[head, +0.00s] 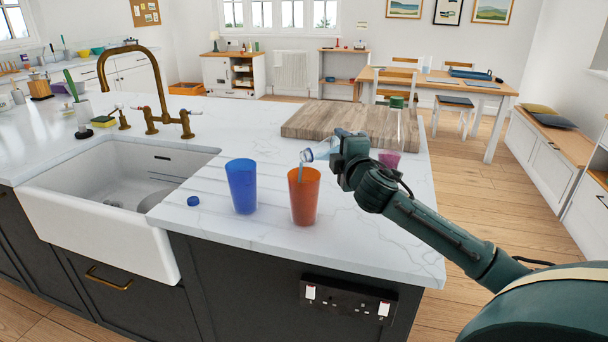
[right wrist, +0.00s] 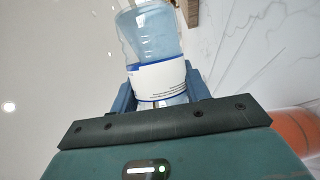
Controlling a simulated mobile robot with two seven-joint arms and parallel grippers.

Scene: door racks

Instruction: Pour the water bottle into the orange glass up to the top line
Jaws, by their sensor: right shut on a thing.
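The water bottle (head: 321,150) is clear and pale blue, tilted almost on its side, its mouth to the left above the orange glass. My right gripper (head: 338,160) is shut on it. In the right wrist view the bottle (right wrist: 158,75), with its white and blue label, sits between the fingers. The orange glass (head: 304,202) stands upright near the counter's front edge. A thin pale blue stream (head: 300,174) runs from the bottle's mouth into the glass. The water level and top line cannot be made out. The orange glass also shows in the right wrist view (right wrist: 297,130). My left gripper is out of view.
A blue glass (head: 242,187) stands close left of the orange one. A blue cap (head: 193,201) lies by the sink (head: 95,225). A wooden board (head: 330,121) lies behind.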

